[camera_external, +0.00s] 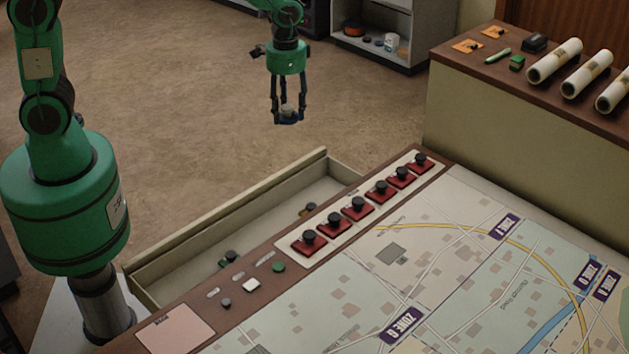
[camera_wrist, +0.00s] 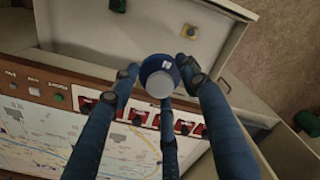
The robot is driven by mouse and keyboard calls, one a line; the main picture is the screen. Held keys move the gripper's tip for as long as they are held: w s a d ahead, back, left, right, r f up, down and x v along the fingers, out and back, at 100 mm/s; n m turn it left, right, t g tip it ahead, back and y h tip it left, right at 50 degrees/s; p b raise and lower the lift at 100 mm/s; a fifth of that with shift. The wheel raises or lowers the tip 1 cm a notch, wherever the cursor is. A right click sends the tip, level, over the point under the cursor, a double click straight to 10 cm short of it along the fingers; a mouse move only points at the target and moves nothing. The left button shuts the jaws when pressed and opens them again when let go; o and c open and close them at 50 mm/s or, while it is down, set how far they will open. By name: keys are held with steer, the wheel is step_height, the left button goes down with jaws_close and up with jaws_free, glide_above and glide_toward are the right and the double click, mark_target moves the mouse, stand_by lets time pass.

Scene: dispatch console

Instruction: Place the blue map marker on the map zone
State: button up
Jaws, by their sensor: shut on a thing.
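My gripper (camera_external: 288,118) is shut on the blue map marker (camera_external: 288,110), high over the floor beyond the open drawer. In the wrist view the blue marker (camera_wrist: 158,72) has a round blue body and a pale grey knob. The dark blue fingers of my gripper (camera_wrist: 162,80) close around it. The map (camera_external: 440,290) with its printed zones lies on the console top at lower right, apart from the gripper. Zone labels such as Zone G (camera_external: 402,324) show on it. In the wrist view the map (camera_wrist: 60,138) is at lower left.
An open drawer (camera_external: 170,262) at the console's near side holds a green marker (camera_wrist: 117,5) and a yellow one (camera_wrist: 188,31). A row of red-based black knobs (camera_external: 357,209) lines the map's edge. A side counter (camera_external: 480,84) carries rolled maps (camera_external: 553,62).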

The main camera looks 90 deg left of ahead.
steer(key=w+d+r+p, duration=0.2)
steer(key=w, duration=0.9)
steer(key=n+p, duration=0.1)
steer(key=p, duration=0.3)
glide_above(434, 205)
step_height(434, 205, down, 3)
steer(key=shift+n, duration=0.3)
step_height(434, 205, down, 5)
steer(key=shift+w+r, duration=0.1)
steer(key=shift+f, duration=3.2)
steer(key=shift+f, duration=1.85)
